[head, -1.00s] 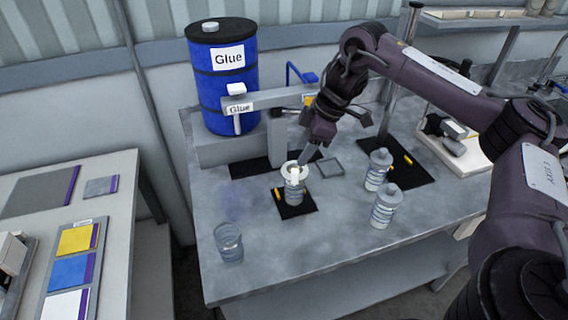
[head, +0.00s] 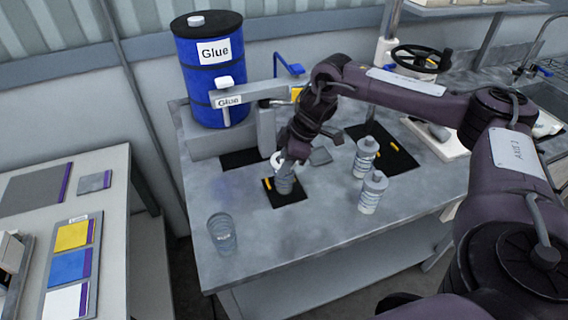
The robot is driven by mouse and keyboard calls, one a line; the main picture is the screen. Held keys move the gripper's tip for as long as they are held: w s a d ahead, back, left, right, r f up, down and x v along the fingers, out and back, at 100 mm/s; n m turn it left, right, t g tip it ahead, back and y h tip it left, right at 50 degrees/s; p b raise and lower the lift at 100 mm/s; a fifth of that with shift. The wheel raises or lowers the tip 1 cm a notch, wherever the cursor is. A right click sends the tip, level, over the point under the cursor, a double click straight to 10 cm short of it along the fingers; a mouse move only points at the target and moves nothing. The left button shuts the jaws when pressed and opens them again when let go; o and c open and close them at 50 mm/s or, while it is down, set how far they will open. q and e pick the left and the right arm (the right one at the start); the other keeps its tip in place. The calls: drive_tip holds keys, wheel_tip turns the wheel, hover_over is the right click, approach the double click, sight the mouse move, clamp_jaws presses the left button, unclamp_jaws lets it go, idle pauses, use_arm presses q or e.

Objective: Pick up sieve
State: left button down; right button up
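A pale ring-shaped piece (head: 276,159), which looks like the sieve, sits at the top of a clear ribbed jar (head: 284,185). The jar stands on a small black mat (head: 292,197) in front of the glue dispenser. My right gripper (head: 283,162) is down at the ring and jar top, coming from above and behind. It covers much of the ring, and its fingertips are too small and hidden to tell whether they are open or shut. My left gripper is not in view.
A blue glue drum (head: 208,75) and its dispenser arm (head: 262,92) stand behind. An empty glass (head: 221,232) is at the front left. The table (head: 280,240) is clear in front.

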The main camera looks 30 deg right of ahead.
clamp_jaws()
drive_tip(key=shift+r, duration=0.1)
